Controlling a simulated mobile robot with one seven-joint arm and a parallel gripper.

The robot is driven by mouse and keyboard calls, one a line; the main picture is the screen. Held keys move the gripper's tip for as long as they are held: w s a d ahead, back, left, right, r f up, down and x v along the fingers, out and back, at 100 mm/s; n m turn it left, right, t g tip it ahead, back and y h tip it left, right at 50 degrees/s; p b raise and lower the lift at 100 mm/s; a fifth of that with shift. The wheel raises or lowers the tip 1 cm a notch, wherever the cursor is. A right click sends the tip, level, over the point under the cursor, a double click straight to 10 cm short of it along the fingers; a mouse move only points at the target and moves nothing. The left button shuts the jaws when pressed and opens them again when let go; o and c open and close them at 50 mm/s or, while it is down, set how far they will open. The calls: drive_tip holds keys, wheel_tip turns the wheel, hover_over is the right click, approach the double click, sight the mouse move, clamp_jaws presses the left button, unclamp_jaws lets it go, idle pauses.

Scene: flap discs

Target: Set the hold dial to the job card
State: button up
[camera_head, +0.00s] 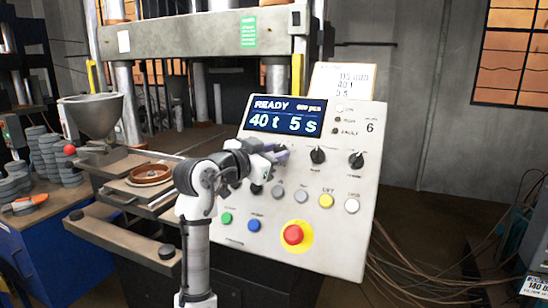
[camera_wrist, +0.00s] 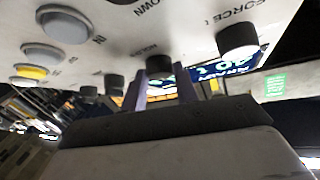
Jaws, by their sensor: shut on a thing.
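The press's white control panel (camera_head: 345,215) faces me. Its blue display (camera_head: 285,116) reads READY, 40 t and 5 s. The job card (camera_head: 343,80) stands above the panel; its lower lines look like 40 t and 5 s, and its top line is hard to read. My gripper (camera_head: 281,154) is at the panel just below the display. In the wrist view its fingers (camera_wrist: 160,88) are shut on a dark dial (camera_wrist: 160,66), with a blurred label that looks like HOLD. My gripper hides this dial in the head view.
Two black dials (camera_head: 318,155) (camera_head: 356,160) sit right of my gripper. Below are coloured buttons and a red emergency stop (camera_head: 293,234). A metal hopper (camera_head: 92,117) and a tray with a brown disc (camera_head: 150,174) stand left. Cables (camera_head: 420,285) lie on the floor at right.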

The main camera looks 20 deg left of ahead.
drive_tip(key=shift+m+h, duration=0.3)
drive_tip(key=shift+m, duration=0.3)
drive_tip(key=o, duration=1)
drive_tip(key=shift+c, duration=0.2)
drive_tip(key=b+v, duration=0.4)
drive_tip(key=v, duration=0.9)
drive_tip(key=shift+s+a+r+b, duration=0.2)
drive_tip(key=shift+s+r+b, duration=0.05)
drive_tip(key=shift+s+b, duration=0.1)
